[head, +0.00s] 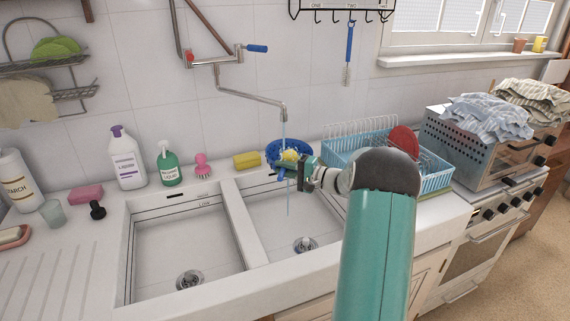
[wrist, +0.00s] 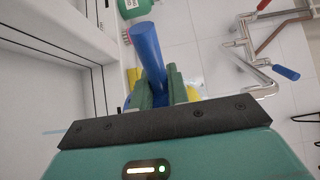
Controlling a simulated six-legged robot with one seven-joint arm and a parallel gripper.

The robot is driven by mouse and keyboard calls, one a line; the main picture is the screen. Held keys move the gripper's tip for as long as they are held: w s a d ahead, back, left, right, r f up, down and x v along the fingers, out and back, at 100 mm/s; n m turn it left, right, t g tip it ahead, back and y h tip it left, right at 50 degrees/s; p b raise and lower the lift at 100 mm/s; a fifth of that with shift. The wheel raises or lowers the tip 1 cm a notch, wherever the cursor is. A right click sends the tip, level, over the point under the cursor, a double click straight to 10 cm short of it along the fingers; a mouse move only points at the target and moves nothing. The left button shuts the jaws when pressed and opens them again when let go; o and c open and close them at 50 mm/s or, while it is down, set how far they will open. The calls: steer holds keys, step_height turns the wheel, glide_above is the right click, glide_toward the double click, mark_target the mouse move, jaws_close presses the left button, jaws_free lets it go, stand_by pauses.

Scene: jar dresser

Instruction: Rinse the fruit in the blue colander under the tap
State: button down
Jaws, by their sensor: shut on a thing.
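The blue colander (head: 272,150) is held in the air over the right basin, tilted toward me, with yellow fruit (head: 290,156) in it. My gripper (head: 304,174) is shut on its blue handle, which stands between the green fingers in the wrist view (wrist: 148,50). The tap's spout (head: 284,106) is above the colander. A thin blue stream of water (head: 285,133) falls from it onto the fruit, and a stream shows below the colander too. My fingers hide part of the colander.
The double sink (head: 188,245) has two empty basins. A blue dish rack (head: 436,182) with a red item stands close on the right. Bottles (head: 126,160), a pink brush and a yellow sponge (head: 247,160) line the back ledge. A blue-handled brush (head: 348,50) hangs above.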

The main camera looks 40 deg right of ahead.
stand_by(0.4)
steer(key=shift+w+a, duration=0.35)
steer(key=shift+a, duration=0.05)
steer(key=shift+d, duration=0.1)
steer(key=shift+s+d, duration=0.4)
steer(key=shift+a, duration=0.1)
steer(key=shift+w+a, duration=0.4)
steer(key=shift+s+d, duration=0.1)
steer(key=shift+d, duration=0.05)
stand_by(0.4)
steer(key=shift+s+d, duration=0.3)
steer(key=shift+d, duration=0.05)
